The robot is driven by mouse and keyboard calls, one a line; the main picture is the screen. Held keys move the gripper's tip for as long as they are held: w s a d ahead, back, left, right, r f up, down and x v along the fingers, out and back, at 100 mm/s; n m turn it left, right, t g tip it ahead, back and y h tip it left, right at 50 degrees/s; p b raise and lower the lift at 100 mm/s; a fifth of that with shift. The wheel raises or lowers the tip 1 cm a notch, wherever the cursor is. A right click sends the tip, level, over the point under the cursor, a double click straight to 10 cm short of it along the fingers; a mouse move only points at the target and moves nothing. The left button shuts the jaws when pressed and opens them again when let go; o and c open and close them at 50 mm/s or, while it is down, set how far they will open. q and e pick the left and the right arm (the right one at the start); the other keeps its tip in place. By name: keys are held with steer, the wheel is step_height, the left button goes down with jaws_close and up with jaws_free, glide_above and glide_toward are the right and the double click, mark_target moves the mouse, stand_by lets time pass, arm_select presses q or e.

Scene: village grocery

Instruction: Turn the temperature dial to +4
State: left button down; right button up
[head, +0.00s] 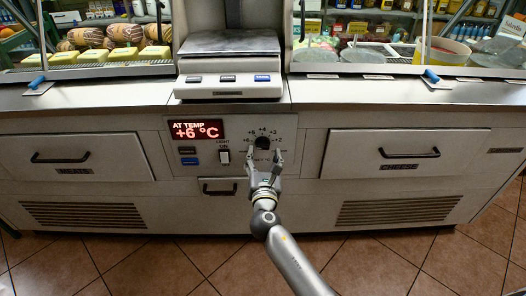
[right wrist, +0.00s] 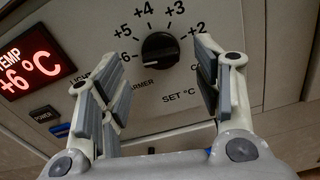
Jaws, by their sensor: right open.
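The black round temperature dial (head: 262,143) sits on the front panel of the counter, with printed numbers around it. In the right wrist view the dial (right wrist: 160,47) has a white mark at its left, pointing toward +6; the +4 label is above it. The red display (head: 195,130) reads "AT TEMP +6 °C". My right gripper (head: 264,157) is open in front of the panel, its fingers spread to either side of the dial. In the right wrist view the gripper (right wrist: 158,72) is empty, with the dial showing between its fingertips. My left gripper is not in view.
A light switch (head: 224,156) and small power buttons (head: 189,156) lie left of the dial. A scale (head: 228,60) stands on the counter above. Drawers with handles (head: 408,153) flank the panel. The tiled floor (head: 150,265) in front is clear.

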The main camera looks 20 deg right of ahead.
mark_target(263, 148)
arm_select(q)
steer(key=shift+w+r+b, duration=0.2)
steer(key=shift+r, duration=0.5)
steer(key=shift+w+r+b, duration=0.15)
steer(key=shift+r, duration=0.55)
arm_select(e)
steer(key=shift+x, duration=2.2)
steer(key=shift+c, duration=0.3)
steer(key=c, duration=1)
